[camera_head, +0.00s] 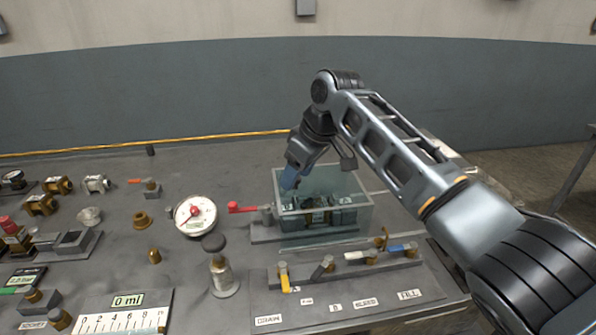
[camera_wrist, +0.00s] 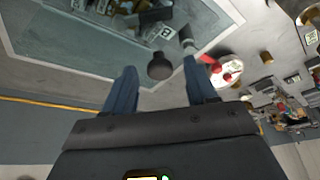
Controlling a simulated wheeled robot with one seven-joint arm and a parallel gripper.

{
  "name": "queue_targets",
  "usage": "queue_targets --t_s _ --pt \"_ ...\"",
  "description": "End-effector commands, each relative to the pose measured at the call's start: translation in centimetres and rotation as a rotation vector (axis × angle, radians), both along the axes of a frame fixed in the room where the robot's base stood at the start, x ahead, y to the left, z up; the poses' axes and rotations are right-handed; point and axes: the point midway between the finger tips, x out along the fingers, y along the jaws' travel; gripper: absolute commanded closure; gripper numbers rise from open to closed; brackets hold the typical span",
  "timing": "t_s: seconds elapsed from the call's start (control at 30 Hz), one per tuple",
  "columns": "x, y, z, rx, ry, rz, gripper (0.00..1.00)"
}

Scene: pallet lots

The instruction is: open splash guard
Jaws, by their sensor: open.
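The splash guard (camera_head: 352,217) is a clear box-like cover over dark blocks in the middle of the bench. It shows as a large clear pane (camera_wrist: 75,42) at the upper left in the wrist view. My gripper (camera_head: 288,180) is at the guard's back left upper edge in the head view, pointing down. In the wrist view my gripper (camera_wrist: 160,84) is open, with a dark round knob (camera_wrist: 160,66) showing between its blue fingers, near the guard's edge. I cannot tell whether the fingers touch the knob or how it joins the guard.
A red-handled valve (camera_head: 243,207) stands just left of the guard, with a round gauge (camera_head: 195,215) beyond it. A row of coloured levers (camera_head: 345,262) lies in front. Brass fittings (camera_head: 40,205) crowd the left. The bench behind the guard looks mostly clear.

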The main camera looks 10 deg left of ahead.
Motion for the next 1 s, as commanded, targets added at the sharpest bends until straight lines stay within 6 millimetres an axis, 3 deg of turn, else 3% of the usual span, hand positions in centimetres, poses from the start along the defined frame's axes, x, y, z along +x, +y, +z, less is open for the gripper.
queue_targets --t_s 0.07,0.63,1.0 --pt "-0.01 0.00 0.00 0.000 0.000 0.000 0.44" --pt "-0.01 0.00 0.02 0.001 0.001 -0.001 0.99" --pt "0.02 -0.11 0.04 0.001 0.001 -0.001 1.00"
